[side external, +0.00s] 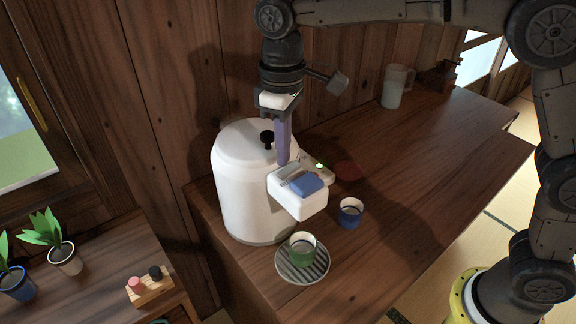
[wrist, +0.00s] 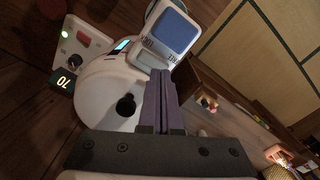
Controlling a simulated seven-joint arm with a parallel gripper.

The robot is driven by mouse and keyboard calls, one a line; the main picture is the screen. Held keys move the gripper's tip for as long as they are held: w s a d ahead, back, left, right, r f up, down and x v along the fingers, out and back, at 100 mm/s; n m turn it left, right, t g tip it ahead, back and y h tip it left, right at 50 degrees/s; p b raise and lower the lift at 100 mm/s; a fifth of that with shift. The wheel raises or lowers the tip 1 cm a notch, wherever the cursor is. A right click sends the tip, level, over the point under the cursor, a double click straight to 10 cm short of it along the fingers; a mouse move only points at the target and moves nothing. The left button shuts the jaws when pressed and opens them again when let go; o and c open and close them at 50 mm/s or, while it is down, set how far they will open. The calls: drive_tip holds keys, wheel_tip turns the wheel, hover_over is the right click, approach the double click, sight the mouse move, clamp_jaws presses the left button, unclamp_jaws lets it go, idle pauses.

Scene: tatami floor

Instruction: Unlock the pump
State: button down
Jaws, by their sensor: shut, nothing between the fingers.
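The pump is a white dispenser pot (side external: 237,190) on a wooden counter, with a black knob (side external: 267,137) on its lid and a blue pad (side external: 306,184) on its spout head. In the wrist view the knob (wrist: 126,105) is left of my fingers and the blue pad (wrist: 172,32) lies beyond their tips. A side panel (wrist: 75,58) has a green light, a red switch and a display reading 70. My gripper (side external: 282,163) points down, shut and empty, its purple fingertips close to the head's rear; contact cannot be told.
A green cup (side external: 302,243) stands on a slatted round tray (side external: 317,272) below the spout. A blue cup (side external: 350,213) and a dark red disc (side external: 348,171) are to the right. A white pitcher (side external: 397,88) stands farther back. The counter's right side is clear.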

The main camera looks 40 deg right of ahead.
sight(284, 171)
drive_tip(key=shift+r, duration=2.4)
drive_tip(key=s+d+r+m+t, duration=0.2)
drive_tip(key=s+d+r, duration=0.2)
drive_tip(key=s+d, duration=0.25)
drive_tip(key=s+d+r+m+t, duration=0.1)
drive_tip(key=s+d+r, duration=0.2)
drive_tip(key=s+d, duration=0.35)
drive_tip(key=s+d+f+m+t, duration=0.2)
drive_tip(key=s+d+f, duration=0.4)
drive_tip(key=s+f, duration=0.4)
wheel_tip(284, 171, down, 2)
drive_tip(key=shift+s+d+f+m+t, duration=0.2)
drive_tip(key=shift+s+d+m+t, duration=0.1)
drive_tip(key=shift+d+m, duration=0.15)
